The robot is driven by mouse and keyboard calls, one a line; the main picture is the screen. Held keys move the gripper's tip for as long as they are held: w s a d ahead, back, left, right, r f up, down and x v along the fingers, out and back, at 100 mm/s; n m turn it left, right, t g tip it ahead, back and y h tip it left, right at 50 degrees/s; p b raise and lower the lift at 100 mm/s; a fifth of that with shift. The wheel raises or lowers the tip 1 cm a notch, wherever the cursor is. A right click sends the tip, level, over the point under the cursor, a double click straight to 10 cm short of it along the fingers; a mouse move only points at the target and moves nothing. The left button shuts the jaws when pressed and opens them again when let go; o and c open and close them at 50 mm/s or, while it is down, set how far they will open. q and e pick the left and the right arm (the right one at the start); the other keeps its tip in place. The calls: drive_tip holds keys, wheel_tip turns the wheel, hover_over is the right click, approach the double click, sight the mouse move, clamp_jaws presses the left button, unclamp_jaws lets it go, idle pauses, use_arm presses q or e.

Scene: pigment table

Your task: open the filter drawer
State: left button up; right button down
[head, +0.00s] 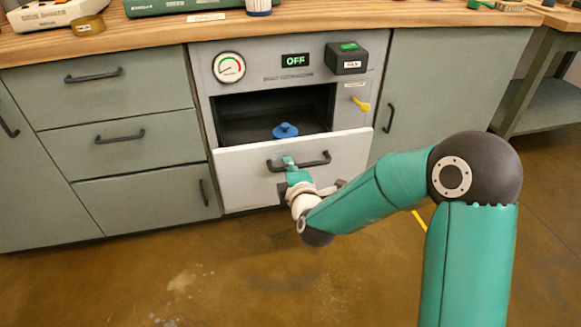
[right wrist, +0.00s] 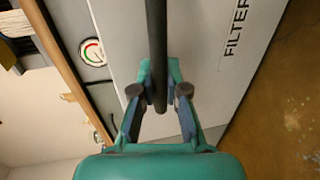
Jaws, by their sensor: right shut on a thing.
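The filter drawer (head: 240,175) has a wide pale front with a dark bar handle (head: 318,162), set low in the grey dust unit. Its front carries a FILTER label (right wrist: 234,32) in the right wrist view. A dark cavity with a blue knobbed piece (head: 285,131) shows above the front's top edge; I cannot tell how far the front stands out. My right gripper (head: 289,163) is at the handle's left part, shut on the bar. In the right wrist view its fingers (right wrist: 160,98) sit on both sides of the handle bar (right wrist: 157,45). My left gripper is out of view.
The unit has a gauge (head: 229,67), a display reading OFF (head: 296,60), a black box with a green switch (head: 346,58) and a yellow lever (head: 361,104). Cabinet drawers (head: 120,140) flank it on the left, a cabinet door (head: 440,95) on the right. The floor (head: 200,265) in front is clear.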

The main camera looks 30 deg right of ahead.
drive_tip(key=shift+a+f, duration=0.2)
drive_tip(key=shift+f, duration=0.05)
drive_tip(key=c, duration=1.2)
unclamp_jaws()
drive_tip(key=shift+d+r, duration=0.1)
drive_tip(key=v, duration=0.7)
drive_tip(key=shift+s, duration=0.2)
